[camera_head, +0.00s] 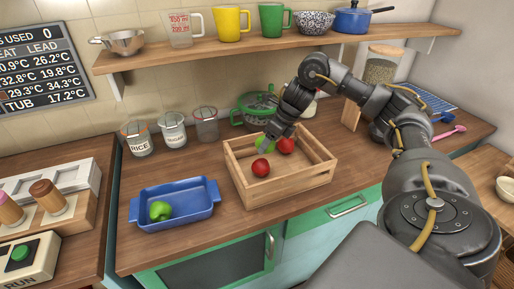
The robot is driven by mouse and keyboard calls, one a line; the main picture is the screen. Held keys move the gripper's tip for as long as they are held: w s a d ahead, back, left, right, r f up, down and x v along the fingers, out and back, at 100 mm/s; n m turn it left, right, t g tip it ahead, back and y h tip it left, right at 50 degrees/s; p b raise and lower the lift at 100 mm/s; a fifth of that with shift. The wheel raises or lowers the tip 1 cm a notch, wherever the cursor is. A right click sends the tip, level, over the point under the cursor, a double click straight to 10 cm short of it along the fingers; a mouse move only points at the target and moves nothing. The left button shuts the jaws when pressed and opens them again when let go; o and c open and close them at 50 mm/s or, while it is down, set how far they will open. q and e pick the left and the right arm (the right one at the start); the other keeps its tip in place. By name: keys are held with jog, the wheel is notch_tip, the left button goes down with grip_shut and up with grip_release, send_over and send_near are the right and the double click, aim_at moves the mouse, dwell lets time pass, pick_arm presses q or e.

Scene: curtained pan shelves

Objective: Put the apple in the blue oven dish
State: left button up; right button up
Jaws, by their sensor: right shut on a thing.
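A blue oven dish (177,222) with two end handles sits on the counter at left centre. A green, lumpy, pepper-like thing (160,210) lies in it. A wooden slatted crate (290,187) stands right of the dish. In the crate are a round green fruit (264,146), which looks like the apple, and two red round fruits, one in front (261,168) and one at the back (286,146). My right gripper (270,136) reaches down into the crate from the right and is shut on the green apple, partly hiding it. My left gripper is out of view.
Behind stand several lidded jars (172,131) and a green pot (256,108). A wooden shelf (240,47) with mugs and pans hangs above. Bare counter (223,165) lies between dish and crate. A box with a green button (20,253) is at lower left.

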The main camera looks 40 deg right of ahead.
jog(key=s+r, duration=0.2)
jog(key=s, duration=0.4)
jog(key=shift+d+r, duration=0.2)
jog(key=shift+r, duration=0.15)
